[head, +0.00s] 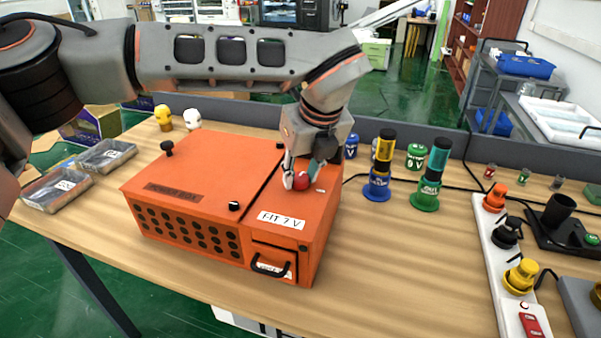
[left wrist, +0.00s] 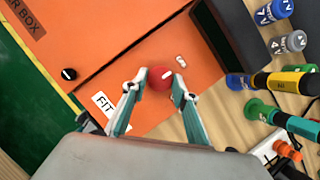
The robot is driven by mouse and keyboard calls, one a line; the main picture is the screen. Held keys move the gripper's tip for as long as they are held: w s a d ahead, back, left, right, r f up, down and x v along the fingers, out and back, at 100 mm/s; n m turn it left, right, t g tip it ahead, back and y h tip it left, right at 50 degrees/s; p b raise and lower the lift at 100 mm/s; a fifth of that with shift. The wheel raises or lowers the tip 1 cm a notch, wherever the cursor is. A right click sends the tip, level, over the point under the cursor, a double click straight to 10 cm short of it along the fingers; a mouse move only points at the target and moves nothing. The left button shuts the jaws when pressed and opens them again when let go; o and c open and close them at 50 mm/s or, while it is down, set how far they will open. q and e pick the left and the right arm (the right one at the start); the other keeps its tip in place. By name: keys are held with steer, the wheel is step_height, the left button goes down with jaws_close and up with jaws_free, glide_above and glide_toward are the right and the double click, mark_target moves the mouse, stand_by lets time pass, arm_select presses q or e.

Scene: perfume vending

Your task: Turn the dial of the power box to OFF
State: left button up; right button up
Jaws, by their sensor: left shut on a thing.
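The orange power box (head: 190,170) stands on the wooden table in the head view, with a "FIT 7 V" label on its front right. Its red round dial (head: 301,181) sits on the right part of the top. It also shows in the left wrist view (left wrist: 160,77), with a white mark on it and a small white label beside it. My left gripper (head: 302,178) reaches down from above, and its two fingers are closed around the dial's sides. The left wrist view shows the fingertips (left wrist: 160,86) on either side of the dial. My right gripper is not in view.
A black knob (head: 234,206) and a handled front drawer (head: 272,265) are on the box. Blue (head: 380,165) and green (head: 430,175) stands with bottles are to its right. A white power strip (head: 505,265) with coloured plugs lies farther right. The table between is clear.

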arm_select(q)
steer(key=shift+n, duration=0.3)
stand_by(0.4)
steer(key=o, duration=1.1)
steer(key=v, duration=1.2)
steer(key=shift+d, duration=0.25)
